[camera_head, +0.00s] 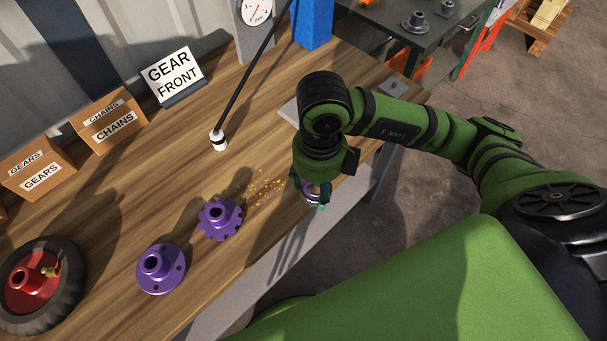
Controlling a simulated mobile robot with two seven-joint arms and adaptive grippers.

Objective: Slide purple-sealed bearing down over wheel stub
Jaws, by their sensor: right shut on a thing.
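My right gripper (311,186) points down near the front edge of the bench. It is shut on the purple-sealed bearing (314,197), of which only a little purple and silver shows below the fingers. Most of the bearing is hidden by the gripper and wrist. The wheel (72,288) lies flat at the far left, a dark tyre with a red hub. A red stub (20,277) rises from the hub, with a small brass-coloured part beside it. The bearing is far to the right of the wheel. My left gripper is not in view.
A purple sprocket (220,219) and a purple flanged hub (161,268) lie on the wooden bench (185,180) between gripper and wheel. A black rod with a white foot (218,140) stands behind. Cardboard boxes (112,119) and a sign (173,75) line the back.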

